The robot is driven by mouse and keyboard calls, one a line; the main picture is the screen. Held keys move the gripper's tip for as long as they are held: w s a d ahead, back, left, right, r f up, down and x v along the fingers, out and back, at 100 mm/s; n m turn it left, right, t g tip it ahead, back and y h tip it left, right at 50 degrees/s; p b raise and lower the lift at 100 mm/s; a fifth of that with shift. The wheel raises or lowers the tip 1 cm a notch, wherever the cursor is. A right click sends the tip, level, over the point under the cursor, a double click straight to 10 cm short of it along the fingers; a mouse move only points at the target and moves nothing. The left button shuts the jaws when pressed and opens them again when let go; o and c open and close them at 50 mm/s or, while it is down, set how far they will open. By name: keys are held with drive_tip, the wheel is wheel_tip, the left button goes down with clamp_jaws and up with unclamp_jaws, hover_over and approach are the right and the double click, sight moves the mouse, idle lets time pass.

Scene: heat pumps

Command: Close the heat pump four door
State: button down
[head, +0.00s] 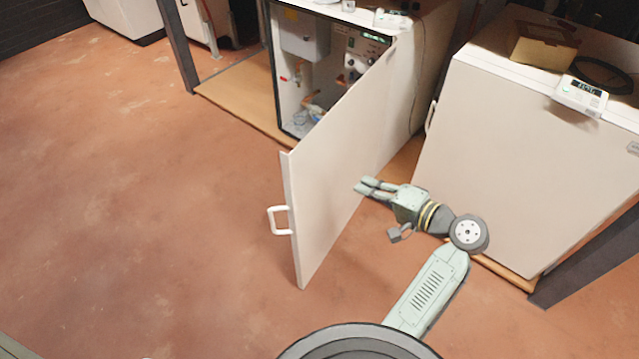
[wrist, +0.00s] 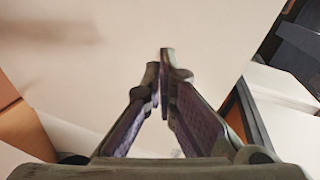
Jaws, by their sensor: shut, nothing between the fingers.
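The open heat pump has a white door (head: 335,175) swung out wide toward me. A white handle (head: 280,220) sits on the door's free edge, on the left. Inside the cabinet (head: 305,75) I see a grey box, pipes and a control panel. My gripper (head: 360,188) is shut and empty, to the right of the door, at the outer side of the panel. In the wrist view my fingers (wrist: 164,75) are together in front of the pale door panel (wrist: 110,60). I cannot tell whether the fingertips touch it.
A second white heat pump (head: 530,150) stands closed at the right, with a cardboard box (head: 543,45) and a small display unit (head: 583,93) on top. A dark post (head: 180,50) stands left of the open cabinet. The reddish floor (head: 140,200) at the left is clear.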

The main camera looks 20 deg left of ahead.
drive_tip(key=s+d+g+y, duration=0.2)
drive_tip(key=s+y, duration=0.1)
drive_tip(key=s, duration=0.3)
drive_tip(key=p, duration=0.3)
approach(303, 177)
drive_tip(key=shift+y, duration=0.3)
drive_tip(key=x, duration=0.7)
drive_tip(key=shift+f, duration=0.2)
